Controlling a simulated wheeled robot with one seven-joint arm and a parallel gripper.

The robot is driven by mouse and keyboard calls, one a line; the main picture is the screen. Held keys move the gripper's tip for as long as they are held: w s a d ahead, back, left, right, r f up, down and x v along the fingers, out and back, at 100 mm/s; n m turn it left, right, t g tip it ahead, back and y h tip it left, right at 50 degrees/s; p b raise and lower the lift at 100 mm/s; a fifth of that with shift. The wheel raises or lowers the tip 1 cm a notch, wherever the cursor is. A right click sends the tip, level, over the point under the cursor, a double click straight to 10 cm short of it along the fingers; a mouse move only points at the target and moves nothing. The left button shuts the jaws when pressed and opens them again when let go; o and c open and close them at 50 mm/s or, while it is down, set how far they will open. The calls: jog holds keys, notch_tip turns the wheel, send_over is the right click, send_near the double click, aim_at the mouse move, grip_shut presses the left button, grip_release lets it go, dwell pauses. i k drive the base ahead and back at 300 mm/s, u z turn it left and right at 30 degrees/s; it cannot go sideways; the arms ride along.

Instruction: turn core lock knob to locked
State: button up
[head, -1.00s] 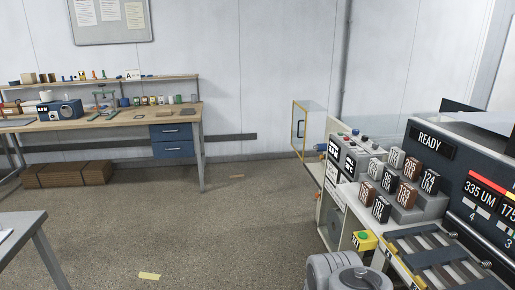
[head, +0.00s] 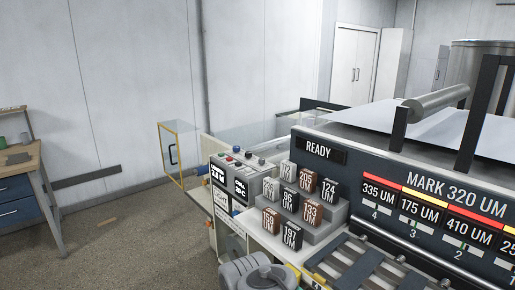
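The core lock knob cannot be picked out. A control box (head: 236,172) at the left end of the machine has several small buttons and knobs on top, one of them red (head: 236,149), too small to read. Two dark displays (head: 218,174) are on its front. The machine's sign (head: 319,151) reads READY. A grey rounded part of my own arm shows at the bottom edge, in front of the machine. My gripper is not in view.
Labelled blocks (head: 290,235) stand on a grey stepped stand beside the control box. A yellow-framed clear door (head: 172,155) stands open at the machine's left end. A slatted rack (head: 355,262) lies in front.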

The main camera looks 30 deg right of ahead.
aim_at(237, 149)
jog(key=z, duration=0.25)
jog(key=i, duration=0.4)
jog(key=u, duration=0.95)
jog(key=i, duration=1.7)
jog(key=z, duration=1.05)
jog(key=i, duration=0.75)
jog(key=z, duration=0.6)
jog(key=i, duration=0.4)
